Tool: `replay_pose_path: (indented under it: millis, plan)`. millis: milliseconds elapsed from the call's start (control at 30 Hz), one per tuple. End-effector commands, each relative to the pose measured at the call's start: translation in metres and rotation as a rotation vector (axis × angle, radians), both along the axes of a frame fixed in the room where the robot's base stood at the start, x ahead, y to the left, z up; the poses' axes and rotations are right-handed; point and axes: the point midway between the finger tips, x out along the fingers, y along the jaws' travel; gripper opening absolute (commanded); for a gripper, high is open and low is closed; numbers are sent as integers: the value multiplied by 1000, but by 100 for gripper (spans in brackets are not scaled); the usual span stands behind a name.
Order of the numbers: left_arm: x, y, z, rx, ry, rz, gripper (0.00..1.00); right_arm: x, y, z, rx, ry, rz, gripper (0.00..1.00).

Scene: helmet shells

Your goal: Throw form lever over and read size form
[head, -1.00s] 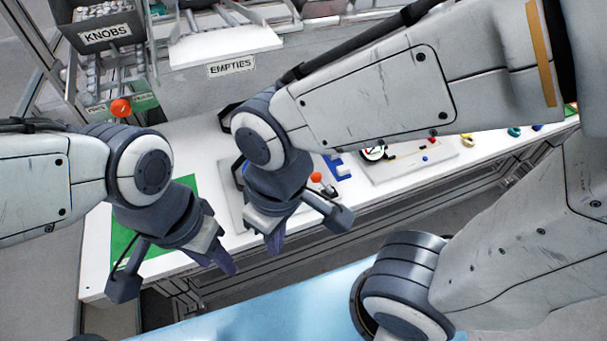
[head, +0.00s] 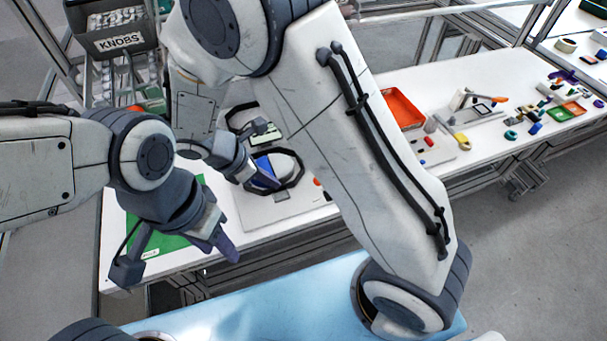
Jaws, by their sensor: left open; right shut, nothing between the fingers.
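The form fixture is a dark ring (head: 298,181) with blue inside, on a light grey base plate (head: 262,212) on the white bench. An orange knob (head: 317,182), which may belong to the form lever, shows at the edge of my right arm. The lever's shaft is hidden. A small pale green panel (head: 265,133) stands behind the ring; no reading is legible. My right gripper (head: 268,183) is shut and empty at the ring's left side; I cannot tell whether it touches. My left gripper (head: 222,247) is open and empty above the bench's front edge, near a green mat (head: 150,240).
A KNOBS bin (head: 112,40) stands at the back left. An orange tray (head: 402,108) and several small coloured parts lie on the bench to the right. My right arm hides the middle of the bench.

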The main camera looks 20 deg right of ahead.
Motion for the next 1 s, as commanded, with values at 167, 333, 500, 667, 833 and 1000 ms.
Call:
replay_pose_path:
  millis: [167,333,500,667,833,1000]
  plan:
    - [0,0,0,0,0,0,44,2,-1,-2,-5,4,11,0]
    - [0,0,0,0,0,0,44,1,-1,-2,-6,4,9,0]
    - [0,0,2,0,0,0,44,2,-7,-11,-8,7,7,0]
    - [0,0,4,0,0,0,44,3,-22,-36,-9,9,5,0]
    - [0,0,6,0,0,0,44,4,-41,-69,-8,11,6,0]
    - [0,0,13,0,0,0,44,9,-61,-82,-5,5,2,0]
